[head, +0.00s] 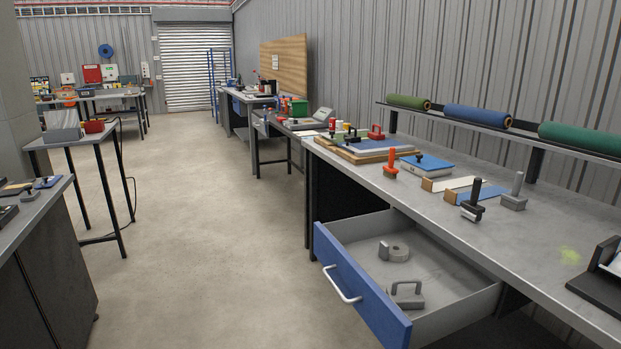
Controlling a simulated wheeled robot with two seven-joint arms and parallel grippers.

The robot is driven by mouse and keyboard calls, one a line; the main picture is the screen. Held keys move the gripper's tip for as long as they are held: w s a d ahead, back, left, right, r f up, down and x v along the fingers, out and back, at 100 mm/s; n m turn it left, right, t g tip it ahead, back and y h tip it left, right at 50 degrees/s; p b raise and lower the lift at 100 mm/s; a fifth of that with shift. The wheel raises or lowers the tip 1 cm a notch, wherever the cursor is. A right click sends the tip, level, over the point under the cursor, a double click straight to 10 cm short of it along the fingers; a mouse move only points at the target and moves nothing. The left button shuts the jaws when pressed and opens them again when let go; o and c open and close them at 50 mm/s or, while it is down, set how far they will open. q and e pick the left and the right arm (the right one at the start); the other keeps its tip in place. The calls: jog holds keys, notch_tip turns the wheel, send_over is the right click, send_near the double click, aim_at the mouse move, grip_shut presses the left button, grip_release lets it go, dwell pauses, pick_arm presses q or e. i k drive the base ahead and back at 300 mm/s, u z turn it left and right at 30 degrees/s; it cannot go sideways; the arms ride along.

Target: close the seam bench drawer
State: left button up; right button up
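The seam bench drawer (352,285) stands pulled out from under the grey-topped bench (440,220) at the right. Its front is blue with a pale bar handle (342,284), and it faces left toward the open floor. The near end of the drawer front is cut off by the bottom edge of the view. Neither of my grippers is in view.
Hand tools, including an orange-handled one (390,165) and a black-handled one (472,201), stand on the bench top. Clear concrete floor (210,240) lies left of the drawer. A dark cabinet (50,260) stands at the left edge.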

aim_at(457, 292)
jog(key=z, duration=1.75)
jog(key=i, duration=0.7)
jog(key=u, duration=2.3)
